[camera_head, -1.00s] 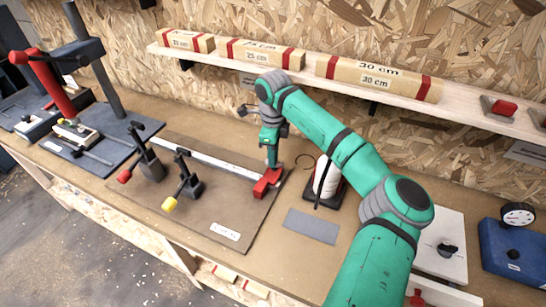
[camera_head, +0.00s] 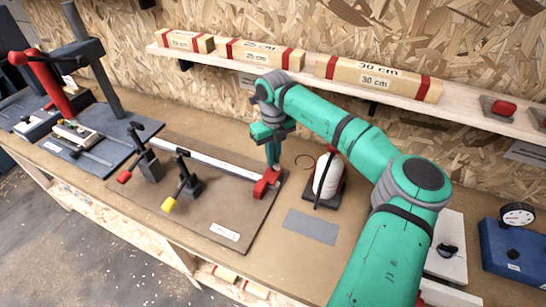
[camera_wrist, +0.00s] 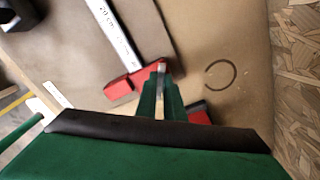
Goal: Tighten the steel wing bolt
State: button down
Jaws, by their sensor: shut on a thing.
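My gripper (camera_head: 272,164) points down over the red stop block (camera_head: 263,189) at the right end of a steel rule (camera_head: 220,165). In the wrist view, my gripper (camera_wrist: 160,90) is shut on a narrow grey metal piece, the steel wing bolt (camera_wrist: 161,70), beside the red stop (camera_wrist: 127,85). The wing bolt stands at the end of the stop; its lower part is hidden. The rule (camera_wrist: 108,30) carries a "20 cm" mark. The head view does not show the bolt clearly behind my fingers.
Two black clamps with a red (camera_head: 124,177) and a yellow tip (camera_head: 169,205) stand on the brown board (camera_head: 220,205). A white spool-like thing (camera_head: 327,175) stands close right of my gripper. A shelf (camera_head: 210,57) with wooden length blocks (camera_head: 378,78) runs behind.

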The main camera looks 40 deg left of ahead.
jog(key=m, duration=0.5)
jog(key=shift+w+r+m, duration=0.15)
jog(key=shift+w+m, duration=0.05)
jog(key=shift+m, duration=0.1)
jog(key=m, duration=0.3)
jog(key=shift+w+d, duration=0.15)
jog(key=shift+m, duration=0.9)
jog(key=c, duration=1.9)
grip_release()
jog(key=shift+o, duration=0.2)
jog(key=shift+s, duration=0.2)
